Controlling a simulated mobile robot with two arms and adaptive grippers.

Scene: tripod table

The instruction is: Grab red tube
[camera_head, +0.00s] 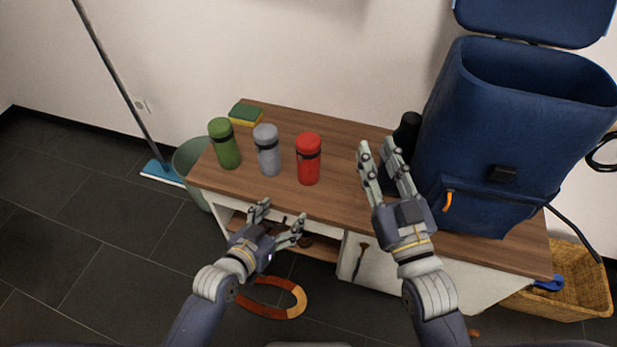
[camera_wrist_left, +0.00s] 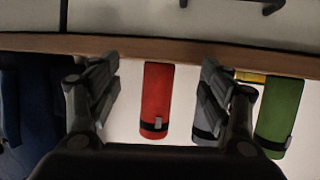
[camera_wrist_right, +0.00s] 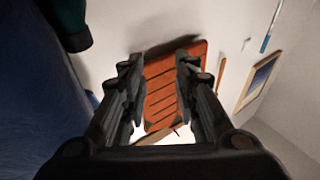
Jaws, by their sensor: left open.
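The red tube (camera_head: 308,160) stands upright on the wooden table (camera_head: 345,205), right of a grey tube (camera_head: 267,150) and a green tube (camera_head: 224,143). My left gripper (camera_head: 277,222) is open and empty in front of the table's front edge, nearer to me than the red tube. In the left wrist view the red tube (camera_wrist_left: 157,100) shows between the two fingers, beyond them and apart from them. My right gripper (camera_head: 380,158) is open and empty above the table, right of the red tube and left of the blue backpack (camera_head: 495,130).
A dark cylinder (camera_head: 407,130) stands behind my right gripper, partly hidden. A green and yellow sponge (camera_head: 246,113) lies at the table's back left. A wicker basket (camera_head: 570,285) is on the floor at the right. The tabletop between the red tube and my right gripper is clear.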

